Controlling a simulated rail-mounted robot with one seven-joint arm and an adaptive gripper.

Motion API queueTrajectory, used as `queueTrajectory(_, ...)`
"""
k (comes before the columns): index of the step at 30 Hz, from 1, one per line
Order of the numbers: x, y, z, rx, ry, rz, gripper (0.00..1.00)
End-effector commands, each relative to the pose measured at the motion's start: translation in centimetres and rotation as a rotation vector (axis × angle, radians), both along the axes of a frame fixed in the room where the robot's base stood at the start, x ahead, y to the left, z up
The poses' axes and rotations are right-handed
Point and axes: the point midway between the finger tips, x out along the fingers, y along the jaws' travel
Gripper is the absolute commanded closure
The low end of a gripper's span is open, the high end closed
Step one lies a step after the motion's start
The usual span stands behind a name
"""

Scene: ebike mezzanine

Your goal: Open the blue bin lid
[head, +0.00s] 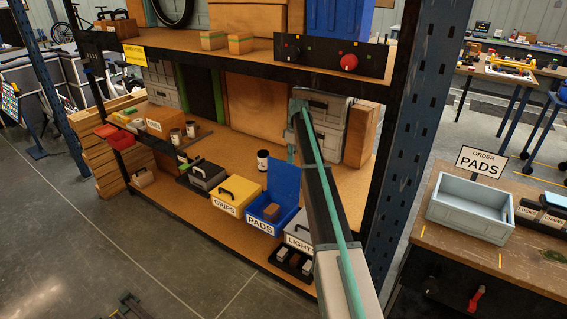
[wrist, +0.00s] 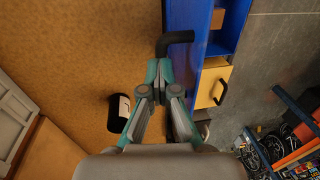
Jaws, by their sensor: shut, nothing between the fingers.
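The blue bin (head: 265,213) labelled PADS sits on the lower shelf, with a brown block (head: 271,210) inside. Its blue lid (head: 285,181) is raised and stands roughly upright on the far side of the bin, leaving the inside visible. In the wrist view the lid (wrist: 182,17) is seen near edge-on, with a black handle (wrist: 177,38) on it, and the bin (wrist: 222,45) lies beyond. My gripper (wrist: 159,72) is shut and empty, its tips close to the handle. Whether they touch it I cannot tell. In the head view my gripper (head: 292,152) is behind the lid, partly hidden.
The yellow GRIPS bin (head: 236,195) and grey LIGHTS bin (head: 298,232) flank the blue bin. A dark jar (head: 262,160) stands behind on the shelf. The upper shelf (head: 255,58) and blue post (head: 410,120) bound the space. A pale tray (head: 470,207) is on the right bench.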

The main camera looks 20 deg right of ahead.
Motion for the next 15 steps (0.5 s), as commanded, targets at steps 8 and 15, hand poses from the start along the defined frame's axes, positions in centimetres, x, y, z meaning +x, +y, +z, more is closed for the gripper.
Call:
queueTrajectory(8,-1.11,-0.94,-3.5,0.006,0.045,0.005,1.0)
queueTrajectory(15,-1.12,-1.01,-3.66,0.009,0.044,0.008,1.0)
